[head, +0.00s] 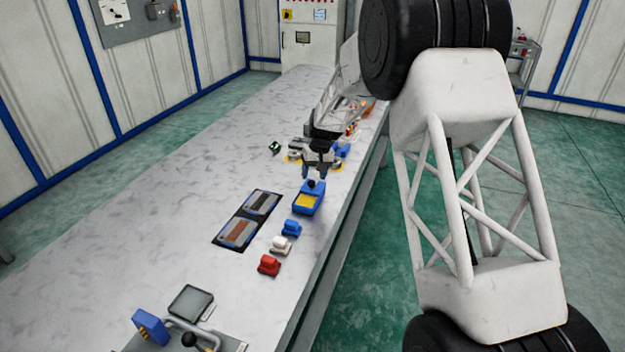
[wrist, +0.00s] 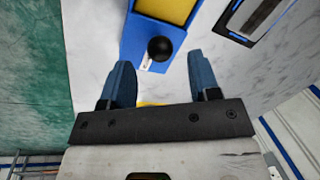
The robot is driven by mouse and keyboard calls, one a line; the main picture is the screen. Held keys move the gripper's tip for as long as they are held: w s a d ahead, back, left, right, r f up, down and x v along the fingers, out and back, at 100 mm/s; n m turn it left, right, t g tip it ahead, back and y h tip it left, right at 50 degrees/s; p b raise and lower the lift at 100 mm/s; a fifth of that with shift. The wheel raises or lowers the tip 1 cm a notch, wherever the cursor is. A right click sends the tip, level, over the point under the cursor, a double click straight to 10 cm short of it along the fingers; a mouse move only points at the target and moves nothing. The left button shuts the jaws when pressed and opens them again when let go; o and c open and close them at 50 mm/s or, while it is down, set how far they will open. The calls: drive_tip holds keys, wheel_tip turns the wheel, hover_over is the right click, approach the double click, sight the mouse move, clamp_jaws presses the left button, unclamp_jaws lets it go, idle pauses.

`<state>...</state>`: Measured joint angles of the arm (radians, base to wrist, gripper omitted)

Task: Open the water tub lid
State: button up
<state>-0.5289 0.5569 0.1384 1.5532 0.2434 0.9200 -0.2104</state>
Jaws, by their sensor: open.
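The water tub appears to be the blue box (head: 307,203) with a yellow panel on top, sitting on the long table. In the wrist view the blue tub (wrist: 133,38) is at the top, with the yellow panel (wrist: 165,8) and a black ball knob (wrist: 160,49) on its near end. I cannot tell whether the yellow panel is the lid itself. My gripper (head: 316,176) is at the tub's far end, just above it. In the wrist view its two blue fingers (wrist: 158,62) are apart, one on each side of the knob, with nothing visibly held.
A dark two-panel tray (head: 247,219) lies left of the tub. Blue (head: 291,229), white (head: 280,246) and red (head: 268,265) small blocks stand in front. A small green-black item (head: 275,147) lies farther back.

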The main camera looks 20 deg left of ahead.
sight(317, 189)
drive_tip(key=r, duration=0.4)
drive_tip(key=shift+w+d+r, duration=0.15)
drive_tip(key=shift+w+d, duration=0.05)
drive_tip(key=shift+d, duration=0.15)
drive_tip(key=s+d+r+m+t, duration=0.1)
drive_tip(key=s+d+r, duration=0.55)
drive_tip(key=d, duration=0.35)
drive_tip(key=s+d+r+m, duration=0.1)
drive_tip(key=s+d+r, duration=0.55)
drive_tip(key=d, duration=0.45)
drive_tip(key=s+d+r+m+t, duration=0.1)
drive_tip(key=s+d+r, duration=0.5)
drive_tip(key=d, duration=0.4)
drive_tip(key=s+d+m, duration=0.1)
drive_tip(key=s+d, duration=0.5)
drive_tip(key=s, duration=0.4)
drive_tip(key=s+d+m+t+h, duration=0.1)
drive_tip(key=s+d, duration=0.6)
drive_tip(key=s, duration=0.4)
drive_tip(key=s+d+m+h, duration=0.1)
drive_tip(key=s+d+m, duration=0.1)
drive_tip(key=s+d, duration=0.4)
drive_tip(key=s, duration=0.5)
drive_tip(key=shift+d+f+t, duration=0.2)
drive_tip(key=shift+f+t, duration=0.1)
drive_tip(key=shift+t, duration=0.1)
